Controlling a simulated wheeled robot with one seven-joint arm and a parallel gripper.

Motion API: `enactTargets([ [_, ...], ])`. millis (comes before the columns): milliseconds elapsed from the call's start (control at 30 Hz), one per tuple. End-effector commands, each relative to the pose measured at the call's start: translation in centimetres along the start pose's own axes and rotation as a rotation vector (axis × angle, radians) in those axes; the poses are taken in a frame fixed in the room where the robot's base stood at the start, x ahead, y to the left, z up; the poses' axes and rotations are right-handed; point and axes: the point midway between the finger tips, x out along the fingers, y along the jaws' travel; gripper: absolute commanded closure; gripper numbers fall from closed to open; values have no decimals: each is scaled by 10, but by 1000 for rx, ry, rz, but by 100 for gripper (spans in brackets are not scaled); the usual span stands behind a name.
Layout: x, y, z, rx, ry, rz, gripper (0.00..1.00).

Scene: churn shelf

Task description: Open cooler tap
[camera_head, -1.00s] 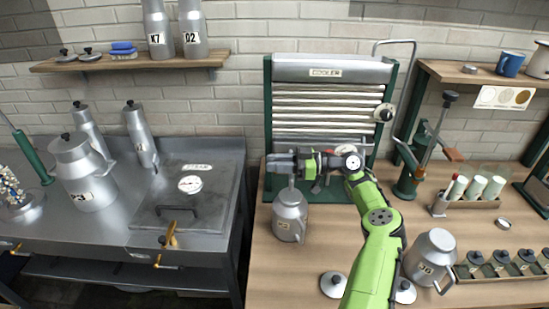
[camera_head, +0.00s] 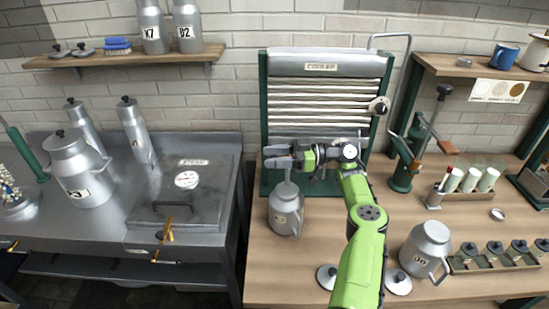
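The cooler (camera_head: 322,66) is a ribbed metal panel in a green frame against the wall at the back of the wooden counter. A round white dial with a black knob (camera_head: 380,106) sits on its right edge. My gripper (camera_head: 277,156) points left across the cooler's lower part, and its fingers are at the lower left. They hide what lies behind them, so I cannot make out a tap there. A grey can (camera_head: 286,211) stands just below the fingers, with a narrow upright part between. The fingers are too small to tell whether they grip something.
A green hand-lever device (camera_head: 405,175) stands right of the cooler. A second can (camera_head: 425,250), lids (camera_head: 398,281) and a rack of jars (camera_head: 495,258) are at the front right. A steel bench with a lidded vat (camera_head: 190,205) is at the left.

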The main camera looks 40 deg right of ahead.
Motion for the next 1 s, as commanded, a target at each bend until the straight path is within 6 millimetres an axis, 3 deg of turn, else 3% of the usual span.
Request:
enactTargets([
  [267,0,0,0,3,-3,-2,53],
  [367,0,0,-13,2,-4,-3,53],
  [700,0,0,-90,1,-3,-1,53],
  [1000,0,0,-99,3,-2,-2,53],
])
